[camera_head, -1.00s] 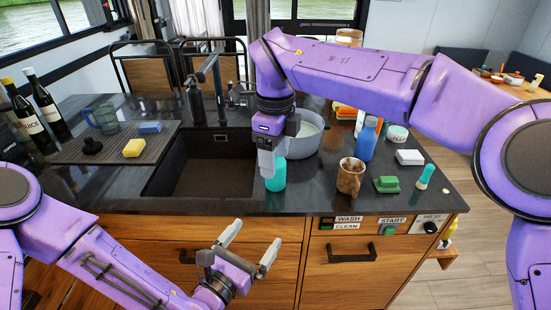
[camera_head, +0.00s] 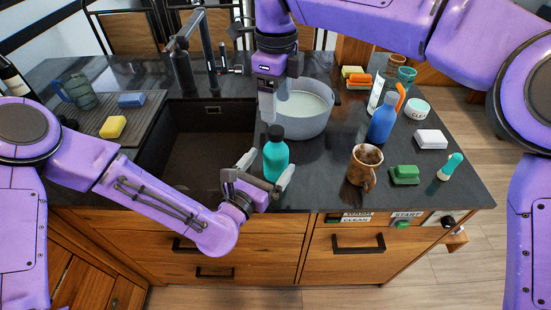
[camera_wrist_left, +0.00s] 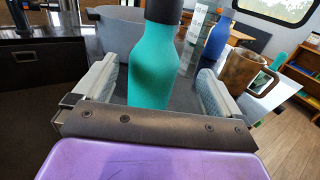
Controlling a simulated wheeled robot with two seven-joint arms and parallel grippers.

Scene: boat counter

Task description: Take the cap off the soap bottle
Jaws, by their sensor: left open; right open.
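The soap bottle (camera_head: 276,160) is teal with a dark cap (camera_head: 275,132) and stands upright on the counter by the sink's right edge. My left gripper (camera_head: 264,170) is open, with one finger on each side of the bottle's body. In the left wrist view the teal bottle (camera_wrist_left: 152,65) stands between the two open fingers (camera_wrist_left: 158,92), with gaps at both sides. The lower part of its dark cap (camera_wrist_left: 164,10) shows at the top edge. My right gripper (camera_head: 267,103) points down just above and slightly left of the cap; it is open and empty, seen edge-on.
A grey pot (camera_head: 305,118) stands right behind the bottle. A brown mug (camera_head: 363,168), a blue bottle (camera_head: 382,120), a green sponge (camera_head: 404,175) and a teal brush (camera_head: 450,167) stand or lie to the right. The sink (camera_head: 200,150) and black faucet (camera_head: 183,65) are left.

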